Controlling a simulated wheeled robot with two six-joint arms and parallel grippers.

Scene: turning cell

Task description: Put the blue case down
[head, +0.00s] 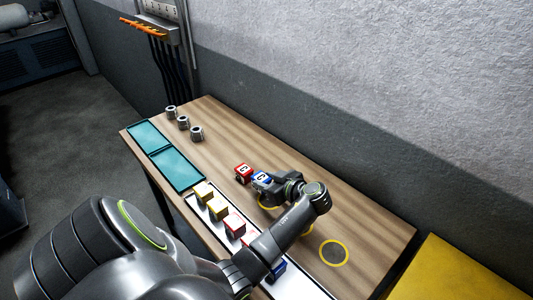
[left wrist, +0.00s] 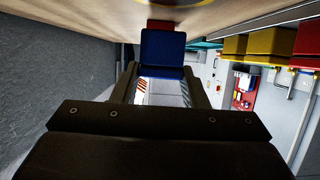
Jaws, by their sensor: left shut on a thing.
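My left gripper (head: 268,183) is shut on a blue case (head: 261,180) with a white marked face, over the wooden table. The blue case also shows between the fingers in the left wrist view (left wrist: 163,48). It is close to the table top; I cannot tell whether it touches. A red case (head: 243,173) with a white marked face stands on the table just left of it, and a bit of red shows beyond the blue case in the left wrist view (left wrist: 161,25). My right gripper is not in view.
A white tray (head: 304,287) along the table's front edge holds yellow, red and blue cases, partly behind my left arm. Yellow rings (head: 333,252) mark the table. Teal panels (head: 176,168) and three metal parts (head: 183,122) are at the far left. A grey wall (head: 390,165) runs behind.

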